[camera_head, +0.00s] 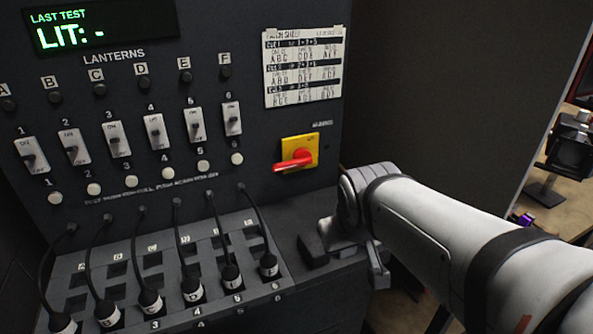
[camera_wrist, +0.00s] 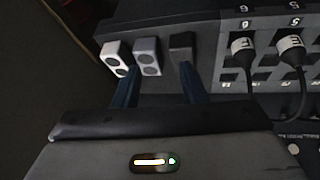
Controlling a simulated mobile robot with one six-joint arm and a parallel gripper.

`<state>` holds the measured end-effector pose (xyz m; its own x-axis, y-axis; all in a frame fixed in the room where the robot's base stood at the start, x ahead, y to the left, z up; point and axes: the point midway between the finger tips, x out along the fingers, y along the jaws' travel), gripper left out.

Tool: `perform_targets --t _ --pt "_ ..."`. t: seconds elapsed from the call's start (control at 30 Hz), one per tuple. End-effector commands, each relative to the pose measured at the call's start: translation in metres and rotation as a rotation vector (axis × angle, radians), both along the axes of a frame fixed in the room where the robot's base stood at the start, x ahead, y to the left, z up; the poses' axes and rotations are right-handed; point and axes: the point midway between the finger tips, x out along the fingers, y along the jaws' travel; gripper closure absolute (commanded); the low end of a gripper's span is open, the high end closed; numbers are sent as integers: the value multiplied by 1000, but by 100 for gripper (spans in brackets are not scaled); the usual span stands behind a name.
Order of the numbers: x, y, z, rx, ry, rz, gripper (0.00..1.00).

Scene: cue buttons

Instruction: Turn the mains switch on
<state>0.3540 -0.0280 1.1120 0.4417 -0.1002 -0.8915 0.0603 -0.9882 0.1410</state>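The mains switch (camera_head: 294,160) is a red handle on a yellow plate on the dark panel, at the middle right in the head view. The handle points left, nearly level. It does not show in the wrist view. My gripper (camera_head: 325,247) is below and slightly right of the switch, low over the desk ledge and apart from the switch. In the wrist view my gripper (camera_wrist: 157,85) has two dark bluish fingers spread apart with nothing clearly held between them.
Rocker switches (camera_head: 154,132) and round buttons stand left of the mains switch. Plugs with black cables (camera_head: 193,290) fill the sloping ledge below; two also show in the wrist view (camera_wrist: 291,50). A paper sheet (camera_head: 304,67) hangs above the switch. The panel face around the switch is clear.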

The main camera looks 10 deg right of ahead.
Motion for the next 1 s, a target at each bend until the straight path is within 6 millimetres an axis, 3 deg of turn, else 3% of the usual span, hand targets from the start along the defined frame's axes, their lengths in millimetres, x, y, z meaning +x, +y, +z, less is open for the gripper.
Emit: perform_targets --t 0.23,0.7,0.77,0.83,1.0 --pt "-25 12 2 64 85 -37 62" --pt "-29 14 0 75 99 -45 62" --pt "-40 20 -5 102 141 -59 62" --pt "-52 26 -10 130 186 -74 68" --pt "-54 26 -11 134 191 -77 81"
